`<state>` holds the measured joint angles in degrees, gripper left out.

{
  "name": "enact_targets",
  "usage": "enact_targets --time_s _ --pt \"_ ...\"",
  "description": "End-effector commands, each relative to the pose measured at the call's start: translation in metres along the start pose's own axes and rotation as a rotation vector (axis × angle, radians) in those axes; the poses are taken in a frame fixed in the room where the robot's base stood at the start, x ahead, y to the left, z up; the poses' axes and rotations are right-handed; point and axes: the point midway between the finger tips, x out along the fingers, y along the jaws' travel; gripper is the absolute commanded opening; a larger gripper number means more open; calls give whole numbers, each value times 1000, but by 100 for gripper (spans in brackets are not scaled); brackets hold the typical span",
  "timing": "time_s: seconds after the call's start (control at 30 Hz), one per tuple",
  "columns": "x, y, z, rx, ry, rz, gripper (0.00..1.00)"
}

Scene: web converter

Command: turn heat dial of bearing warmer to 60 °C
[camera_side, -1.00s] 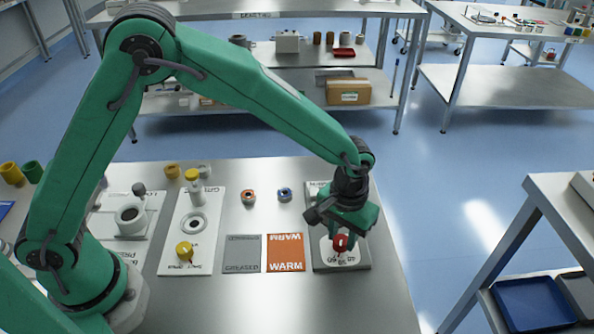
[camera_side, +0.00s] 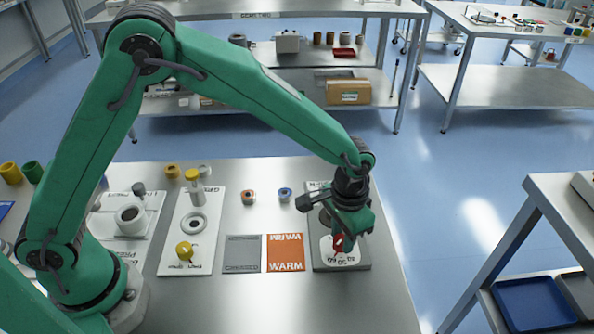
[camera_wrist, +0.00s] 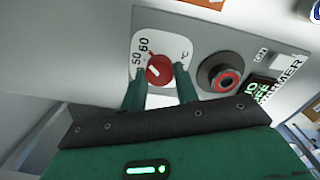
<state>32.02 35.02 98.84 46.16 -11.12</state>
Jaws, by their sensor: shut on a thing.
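The bearing warmer's grey panel (camera_wrist: 215,45) carries a red heat dial (camera_wrist: 158,70) on a white scale plate (camera_wrist: 172,46); in the side view the dial (camera_side: 338,243) is partly covered. The marks 50 and 60 show beside the dial in the wrist view; other marks are hidden. The dial has a short white pointer line lying diagonally; I cannot tell which mark it meets. My gripper (camera_wrist: 161,88) is shut on the dial, one green finger on each side. It stands above the warmer at the bench's right end in the side view (camera_side: 342,238).
On the panel, a black round part with a red centre (camera_wrist: 222,78) sits close to the right finger. An orange WARM mat (camera_side: 286,253) and a grey mat (camera_side: 242,254) lie left of the warmer.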

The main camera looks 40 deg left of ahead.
Motion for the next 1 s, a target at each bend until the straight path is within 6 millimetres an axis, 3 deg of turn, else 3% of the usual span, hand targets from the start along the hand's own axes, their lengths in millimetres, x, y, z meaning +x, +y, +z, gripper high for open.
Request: enact_targets --time_s 0.07,0.1,0.2,0.67,1.0 --pt "-1 0 0 2 0 0 7" --pt "-1 0 0 2 0 0 32" --pt "-1 0 0 1 0 0 51" --pt "-6 0 0 -1 1 0 52" --pt "-44 0 -1 0 4 1 52"
